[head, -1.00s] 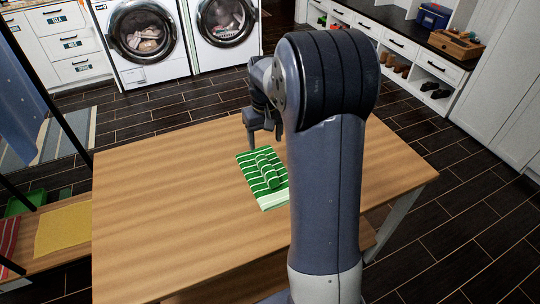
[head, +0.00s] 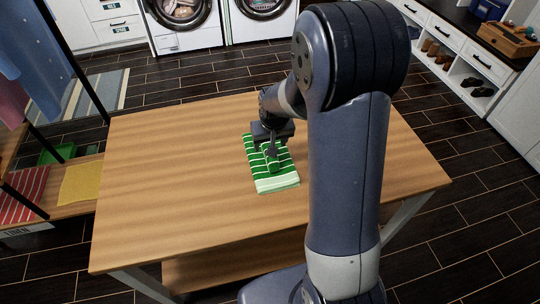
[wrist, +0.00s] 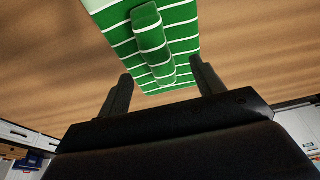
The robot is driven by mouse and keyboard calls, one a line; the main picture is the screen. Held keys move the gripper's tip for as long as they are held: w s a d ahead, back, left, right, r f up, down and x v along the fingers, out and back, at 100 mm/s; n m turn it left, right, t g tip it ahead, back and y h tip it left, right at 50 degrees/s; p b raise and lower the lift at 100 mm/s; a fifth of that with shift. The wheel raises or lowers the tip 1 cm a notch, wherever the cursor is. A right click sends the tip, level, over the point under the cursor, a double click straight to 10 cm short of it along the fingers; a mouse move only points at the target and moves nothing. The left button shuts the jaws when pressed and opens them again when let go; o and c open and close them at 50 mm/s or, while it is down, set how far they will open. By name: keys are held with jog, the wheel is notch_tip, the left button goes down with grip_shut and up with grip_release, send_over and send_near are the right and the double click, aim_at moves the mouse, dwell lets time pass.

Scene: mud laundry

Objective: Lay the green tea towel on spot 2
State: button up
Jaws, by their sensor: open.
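The green tea towel (head: 270,180) with white stripes lies folded on the wooden table (head: 180,190), with a raised rolled ridge along its middle. It also shows in the wrist view (wrist: 185,45), ridge lengthwise between the fingers. My gripper (head: 273,150) is over the far part of the towel. In the wrist view my gripper (wrist: 160,85) is open, one finger to each side of the towel's ridge, with nothing held. Whether the fingertips touch the towel cannot be told. No marking for spot 2 can be made out.
The table is bare left of the towel. A lower bench (head: 50,215) at the left holds a yellow cloth (head: 80,184) and a red striped cloth (head: 22,197). Washing machines (head: 180,12) stand at the back; shoe shelves (head: 455,65) stand at the right.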

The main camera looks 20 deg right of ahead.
jog(key=shift+p+x, duration=0.35)
jog(key=shift+x, duration=2.25)
jog(key=shift+w+d, duration=0.1)
jog(key=shift+d, duration=0.05)
jog(key=shift+c, duration=0.5)
jog(key=c, duration=1.1)
jog(key=shift+r, duration=0.1)
jog(key=shift+r, duration=0.1)
notch_tip(320, 180, up, 10)
jog(key=shift+f, duration=0.2)
